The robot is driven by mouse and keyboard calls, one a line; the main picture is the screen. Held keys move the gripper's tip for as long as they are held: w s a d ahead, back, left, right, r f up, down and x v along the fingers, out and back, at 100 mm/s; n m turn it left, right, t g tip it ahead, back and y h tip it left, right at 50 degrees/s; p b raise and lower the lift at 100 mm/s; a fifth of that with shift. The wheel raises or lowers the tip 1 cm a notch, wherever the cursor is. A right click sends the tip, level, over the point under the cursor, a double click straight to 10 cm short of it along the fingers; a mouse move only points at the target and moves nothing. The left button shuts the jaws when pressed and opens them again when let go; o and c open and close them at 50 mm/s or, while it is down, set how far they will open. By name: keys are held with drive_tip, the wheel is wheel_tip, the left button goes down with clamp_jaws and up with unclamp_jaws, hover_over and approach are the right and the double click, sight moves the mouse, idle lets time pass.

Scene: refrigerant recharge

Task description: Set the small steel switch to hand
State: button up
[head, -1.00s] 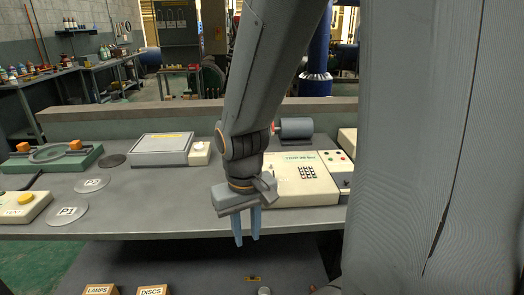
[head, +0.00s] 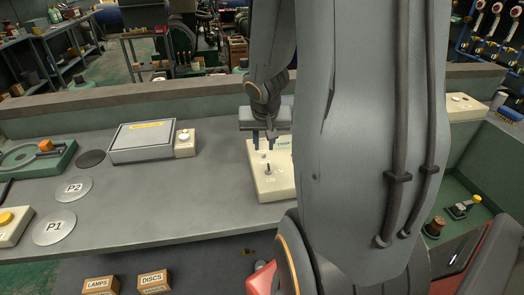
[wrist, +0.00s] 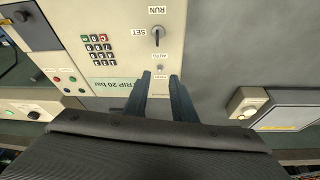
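The small steel switch (wrist: 160,67) shows in the wrist view on a cream control panel (wrist: 125,20), near an upside-down AUTO label. It is tiny, and I cannot tell which way it is set. A larger black switch (wrist: 157,36) marked RUN and SET is farther along the same panel. My gripper (wrist: 161,76) is open and empty, with its two fingertips apart close to the small switch. In the head view my gripper (head: 264,148) points down over the far part of the panel (head: 272,187), and my arm hides the panel's right side.
The panel also bears a keypad (wrist: 98,43) and a TRIP 20 bar label (wrist: 118,85). A grey box (head: 148,146) and a small cream button box (head: 185,143) stand left of it. Discs P2 (head: 74,189) and P1 (head: 54,227) lie farther left. The bench between is clear.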

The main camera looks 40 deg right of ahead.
sight(264, 154)
drive_tip(key=shift+b+x, duration=1.35)
drive_tip(key=shift+x, duration=1.2)
clamp_jaws()
